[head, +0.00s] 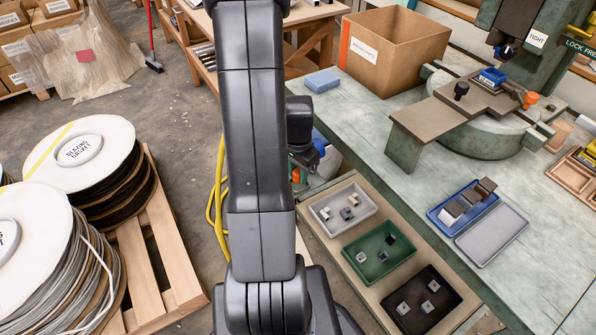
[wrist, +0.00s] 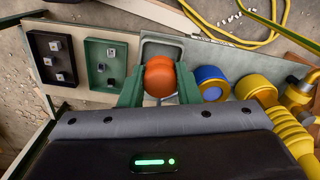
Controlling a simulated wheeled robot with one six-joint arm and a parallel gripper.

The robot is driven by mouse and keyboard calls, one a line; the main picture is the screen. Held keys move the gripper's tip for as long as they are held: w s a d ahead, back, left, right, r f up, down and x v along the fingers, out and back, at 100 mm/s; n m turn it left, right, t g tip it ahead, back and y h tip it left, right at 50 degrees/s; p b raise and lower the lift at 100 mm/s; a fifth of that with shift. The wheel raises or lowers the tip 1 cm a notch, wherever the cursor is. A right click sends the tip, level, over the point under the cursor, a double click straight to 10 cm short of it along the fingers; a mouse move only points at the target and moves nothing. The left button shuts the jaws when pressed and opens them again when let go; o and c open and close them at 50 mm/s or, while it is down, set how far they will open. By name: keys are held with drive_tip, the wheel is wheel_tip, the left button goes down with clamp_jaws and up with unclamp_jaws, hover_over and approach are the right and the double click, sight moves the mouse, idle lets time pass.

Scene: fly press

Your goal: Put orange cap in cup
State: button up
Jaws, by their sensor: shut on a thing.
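My gripper (wrist: 160,88) has its two green fingers closed on the sides of a round orange cap (wrist: 160,72) in the wrist view. The cap hides part of a pale grey tray (wrist: 160,47) behind it. I cannot tell its height above that tray. In the head view a small orange piece (head: 295,175) shows just right of my arm, likely the same cap. My arm hides most of the gripper there. I cannot clearly pick out a cup in either view. A blue round piece with yellow (wrist: 211,84) stands right of the cap in the wrist view.
A green tray (wrist: 94,75) and a dark tray (wrist: 38,84) with small blocks lie left of the cap. Several yellow fittings (wrist: 256,88) crowd the right. The head view shows a press (head: 490,135), a cardboard box (head: 390,50) and a blue tray (head: 445,222) on the bench.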

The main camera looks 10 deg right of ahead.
drive_tip(key=shift+f+b, duration=0.5)
drive_tip(key=shift+f, duration=0.1)
drive_tip(key=o, duration=1.4)
drive_tip(key=shift+r, duration=0.15)
drive_tip(key=shift+r+p, duration=2.65)
drive_tip(key=shift+r, duration=0.75)
drive_tip(key=shift+f, duration=0.15)
drive_tip(key=shift+f+b, duration=2.55)
drive_tip(key=shift+f, duration=0.7)
drive_tip(key=shift+r, duration=0.15)
